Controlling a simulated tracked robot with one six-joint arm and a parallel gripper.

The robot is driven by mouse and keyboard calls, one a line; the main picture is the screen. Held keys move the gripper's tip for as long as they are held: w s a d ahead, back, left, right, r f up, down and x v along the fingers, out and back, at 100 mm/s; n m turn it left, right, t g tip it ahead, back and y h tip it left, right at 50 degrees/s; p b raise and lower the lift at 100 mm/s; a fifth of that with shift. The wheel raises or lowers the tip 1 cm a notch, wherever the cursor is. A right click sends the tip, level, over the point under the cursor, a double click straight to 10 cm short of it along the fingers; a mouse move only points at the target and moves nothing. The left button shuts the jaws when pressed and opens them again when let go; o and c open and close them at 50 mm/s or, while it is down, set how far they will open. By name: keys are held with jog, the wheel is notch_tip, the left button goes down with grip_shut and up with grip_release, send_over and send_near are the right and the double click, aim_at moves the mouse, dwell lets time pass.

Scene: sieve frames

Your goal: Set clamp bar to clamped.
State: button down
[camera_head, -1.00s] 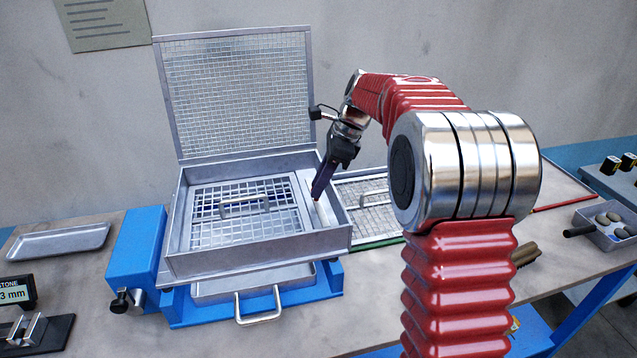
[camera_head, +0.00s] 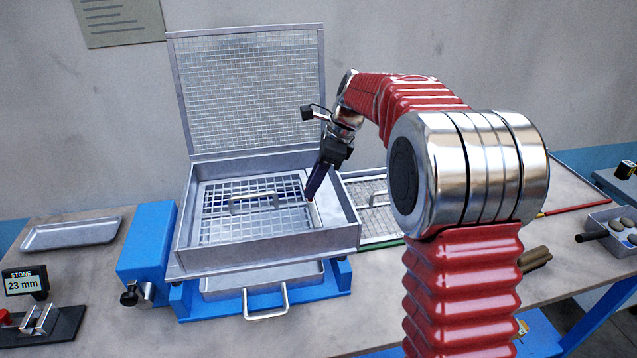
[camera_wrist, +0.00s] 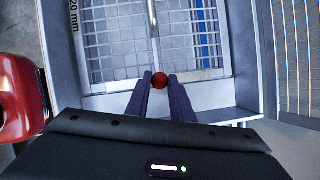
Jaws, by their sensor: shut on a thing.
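The open box frame (camera_head: 270,240) on the blue stand holds a grid sieve (camera_head: 225,205) with a metal handle. The clamp bar (camera_head: 318,216) is a thin grey strip at the grid's right edge inside the box. My gripper (camera_head: 309,197) comes down from above right and is shut at this bar. In the wrist view, a small red knob (camera_wrist: 159,80) sits between the two dark fingertips, which close on it. The bar's exact contact with the grid cannot be told.
A raised mesh lid (camera_head: 250,95) stands behind the box. A drawer handle (camera_head: 265,300) sticks out in front. A second mesh frame (camera_head: 372,200) lies right of the box. An empty tray (camera_head: 70,233) and a stone gauge (camera_head: 25,282) are at left.

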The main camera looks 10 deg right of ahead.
jog(key=shift+a, duration=0.25)
jog(key=c, duration=1.5)
grip_release()
jog(key=shift+c, duration=0.2)
jog(key=shift+d, duration=0.1)
jog(key=shift+r, duration=0.1)
jog(key=v, duration=1.3)
jog(key=shift+d+r, duration=0.15)
jog(key=shift+d, duration=0.05)
